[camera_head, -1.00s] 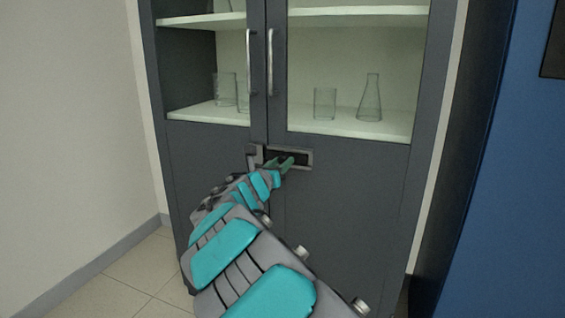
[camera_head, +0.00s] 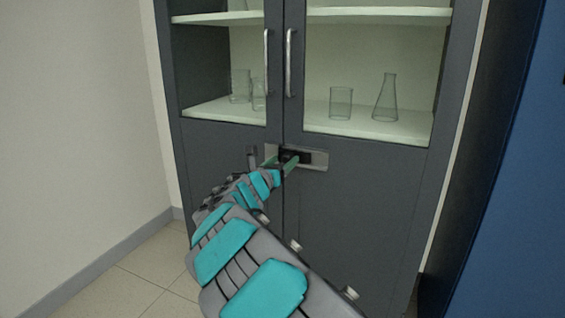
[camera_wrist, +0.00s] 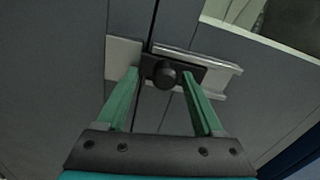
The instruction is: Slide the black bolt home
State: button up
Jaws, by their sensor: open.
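The black bolt (camera_wrist: 192,72) has a round knob (camera_wrist: 166,76) and sits in a silver rail (camera_wrist: 222,70) on the right cabinet door. Its left end reaches the door seam and just overlaps the silver plate (camera_wrist: 122,58) on the left door. In the head view the bolt (camera_head: 304,157) is partly hidden by my gripper (camera_head: 288,164). In the wrist view my gripper (camera_wrist: 160,74) is open, with one green finger on each side of the knob. Whether either finger touches the knob I cannot tell. Bare rail shows right of the bolt.
Two vertical door handles (camera_head: 290,62) stand above the bolt. Glass beakers (camera_head: 341,103) and a flask (camera_head: 386,98) stand on a shelf behind the glass. A wall (camera_head: 80,110) is at left, and a blue panel (camera_head: 510,200) is at right.

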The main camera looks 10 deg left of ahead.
jog(key=v, duration=0.8)
